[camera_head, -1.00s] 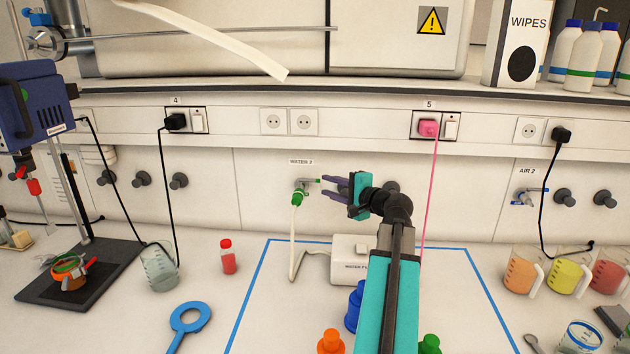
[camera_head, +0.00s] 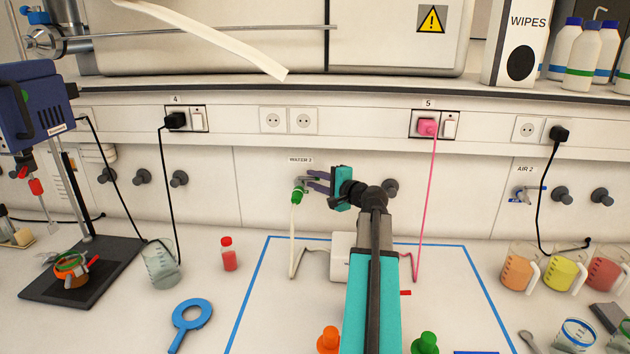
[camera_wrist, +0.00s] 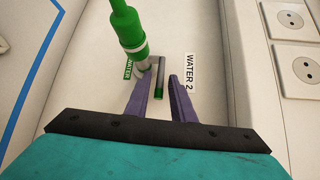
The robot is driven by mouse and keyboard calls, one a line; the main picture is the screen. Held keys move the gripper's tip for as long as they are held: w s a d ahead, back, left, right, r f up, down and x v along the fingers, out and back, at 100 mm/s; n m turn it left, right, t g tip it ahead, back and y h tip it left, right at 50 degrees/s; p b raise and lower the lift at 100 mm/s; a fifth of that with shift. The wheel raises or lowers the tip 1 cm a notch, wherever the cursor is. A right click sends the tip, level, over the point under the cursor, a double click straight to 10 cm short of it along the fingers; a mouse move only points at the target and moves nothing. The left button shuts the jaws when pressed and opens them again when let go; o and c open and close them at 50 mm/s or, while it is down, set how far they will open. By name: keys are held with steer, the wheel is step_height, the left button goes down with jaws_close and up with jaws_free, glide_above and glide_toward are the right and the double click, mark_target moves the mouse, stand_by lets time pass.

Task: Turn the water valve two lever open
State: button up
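The water valve two is on the wall under its WATER 2 label (camera_head: 300,160). Its green hose connector (camera_head: 298,192) shows in the head view, and also in the wrist view (camera_wrist: 128,27). In the wrist view the thin lever (camera_wrist: 160,78), grey with a green tip, lies between the two purple fingers of my gripper (camera_wrist: 164,84). The fingers are apart, with a gap to the lever on the right side; the left finger is close to it. In the head view my gripper (camera_head: 312,183) is at the valve and covers the lever.
A white box (camera_head: 343,262) stands below the valve, partly behind my arm. A white hose (camera_head: 294,245) hangs from the connector to the bench. A pink cable (camera_head: 428,200) hangs right of my arm. Orange and green stoppers stand near the front.

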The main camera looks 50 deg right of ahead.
jaws_close()
stand_by(1.2)
